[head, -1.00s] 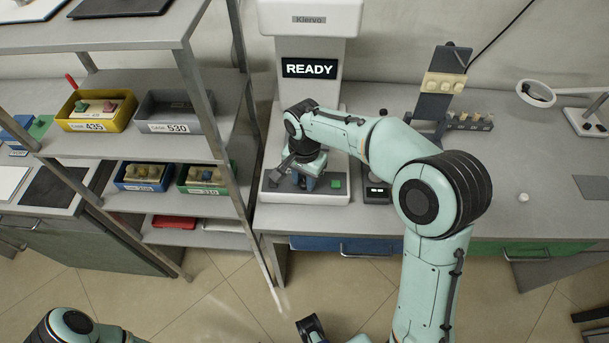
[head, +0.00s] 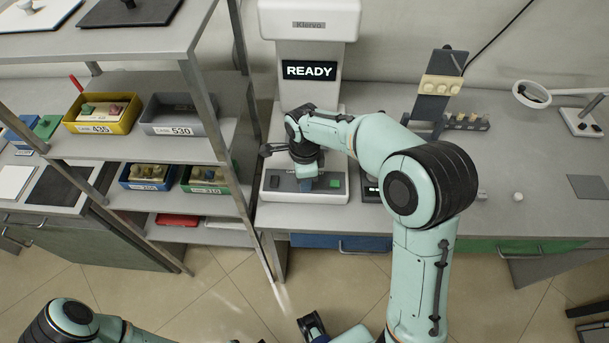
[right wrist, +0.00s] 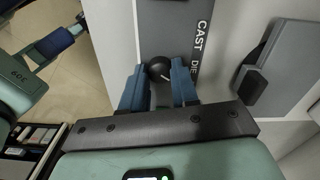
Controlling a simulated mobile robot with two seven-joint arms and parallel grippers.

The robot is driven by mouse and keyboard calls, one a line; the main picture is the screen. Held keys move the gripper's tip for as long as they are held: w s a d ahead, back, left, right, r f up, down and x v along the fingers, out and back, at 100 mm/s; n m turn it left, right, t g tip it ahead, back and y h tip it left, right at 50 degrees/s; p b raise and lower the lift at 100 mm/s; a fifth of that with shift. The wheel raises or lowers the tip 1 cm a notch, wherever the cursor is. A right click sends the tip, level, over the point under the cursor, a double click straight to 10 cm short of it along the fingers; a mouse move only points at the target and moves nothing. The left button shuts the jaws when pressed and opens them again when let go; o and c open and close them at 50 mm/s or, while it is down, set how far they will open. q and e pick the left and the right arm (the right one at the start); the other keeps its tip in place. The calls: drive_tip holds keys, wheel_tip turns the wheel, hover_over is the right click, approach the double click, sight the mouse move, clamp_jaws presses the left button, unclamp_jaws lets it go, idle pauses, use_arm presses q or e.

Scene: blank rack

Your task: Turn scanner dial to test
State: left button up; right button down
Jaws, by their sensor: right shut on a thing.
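The white scanner (head: 308,100) stands at the back of the bench, and its screen reads READY. In the right wrist view its dial (right wrist: 158,70) is a round black knob with a pale pointer line, on a grey panel lettered CAST and DIE. My right gripper (right wrist: 158,78) has its blue fingers on either side of the knob and is shut on it. In the head view the right gripper (head: 306,183) is low at the scanner's front panel, and my wrist hides the dial. My left arm shows at the bottom left; I cannot tell its jaw state.
A green button (head: 336,182) sits right of the gripper. A metal shelf (head: 205,150) with labelled bins stands close on the left. A small black device (head: 371,190) is just right of the scanner.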

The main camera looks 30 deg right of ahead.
use_arm(q)
drive_tip(key=shift+w+r, duration=0.15)
drive_tip(key=shift+r, duration=0.25)
use_arm(e)
drive_tip(key=shift+w+m, duration=0.1)
drive_tip(key=shift+m, duration=1)
drive_tip(key=c, duration=0.8)
unclamp_jaws()
drive_tip(key=shift+c, duration=0.2)
use_arm(q)
drive_tip(key=shift+w+r+p, duration=0.25)
drive_tip(key=shift+r+p, duration=0.3)
drive_tip(key=shift+p, duration=0.05)
drive_tip(key=shift+w+r+p, duration=0.25)
drive_tip(key=shift+r+p, duration=0.25)
drive_tip(key=shift+p, duration=0.1)
use_arm(e)
wheel_tip(320, 180, up, 14)
drive_tip(key=shift+f, duration=0.25)
